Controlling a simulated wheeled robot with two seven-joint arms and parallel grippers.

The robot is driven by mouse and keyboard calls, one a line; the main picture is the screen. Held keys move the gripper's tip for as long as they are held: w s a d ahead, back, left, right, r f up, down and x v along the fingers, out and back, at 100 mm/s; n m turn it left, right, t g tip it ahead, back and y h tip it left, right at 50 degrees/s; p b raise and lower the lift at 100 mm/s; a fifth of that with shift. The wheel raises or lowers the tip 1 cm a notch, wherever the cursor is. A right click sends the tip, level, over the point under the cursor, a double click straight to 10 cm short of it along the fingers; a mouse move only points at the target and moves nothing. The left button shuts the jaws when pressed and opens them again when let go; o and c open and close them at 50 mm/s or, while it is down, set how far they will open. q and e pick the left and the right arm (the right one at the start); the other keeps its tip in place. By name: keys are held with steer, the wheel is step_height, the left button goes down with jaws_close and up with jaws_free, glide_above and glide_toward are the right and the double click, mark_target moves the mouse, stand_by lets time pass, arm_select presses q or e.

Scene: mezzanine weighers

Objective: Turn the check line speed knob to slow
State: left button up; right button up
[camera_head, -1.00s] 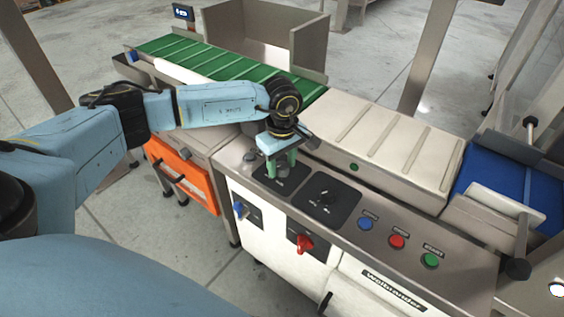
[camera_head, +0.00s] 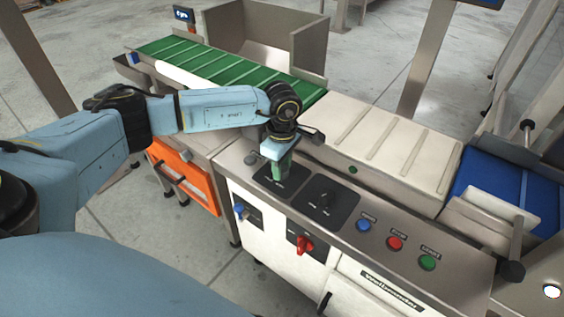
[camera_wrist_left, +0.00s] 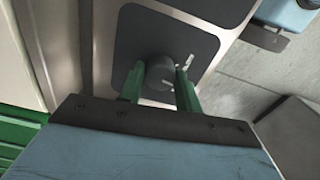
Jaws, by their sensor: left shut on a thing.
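The knob (camera_wrist_left: 159,71) is dark and round, on a dark square plate (camera_wrist_left: 205,44) with small pale marks, in the left wrist view. In the head view its plate (camera_head: 267,184) lies on the panel's left part, and my gripper hides the knob itself. My left gripper (camera_wrist_left: 160,84) has green fingers on both sides of the knob, shut on it. In the head view the left gripper (camera_head: 279,176) points down onto this plate. A second dark knob (camera_head: 325,198) sits on another plate just to the right. My right gripper is not in view.
Blue (camera_head: 363,225), red (camera_head: 394,242) and green (camera_head: 428,262) buttons stand on the panel to the right. A red switch (camera_head: 304,245) and a blue switch (camera_head: 240,211) are on the front face. A white belt (camera_head: 385,140) and green belt (camera_head: 215,65) run behind.

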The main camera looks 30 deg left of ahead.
arm_select(q)
steer(key=n+p, duration=0.2)
steer(key=n, duration=0.3)
steer(key=shift+n+p, duration=0.6)
steer(key=shift+n, duration=0.9)
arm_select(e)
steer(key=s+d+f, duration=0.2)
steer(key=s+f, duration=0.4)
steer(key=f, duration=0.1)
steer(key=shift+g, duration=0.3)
arm_select(q)
steer(key=o, duration=1)
steer(key=shift+c, duration=0.2)
steer(key=shift+r, duration=0.15)
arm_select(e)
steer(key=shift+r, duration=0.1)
arm_select(q)
step_height(320, 180, up, 8)
steer(key=p, duration=0.6)
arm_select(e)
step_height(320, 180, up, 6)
arm_select(q)
steer(key=shift+f, duration=0.2)
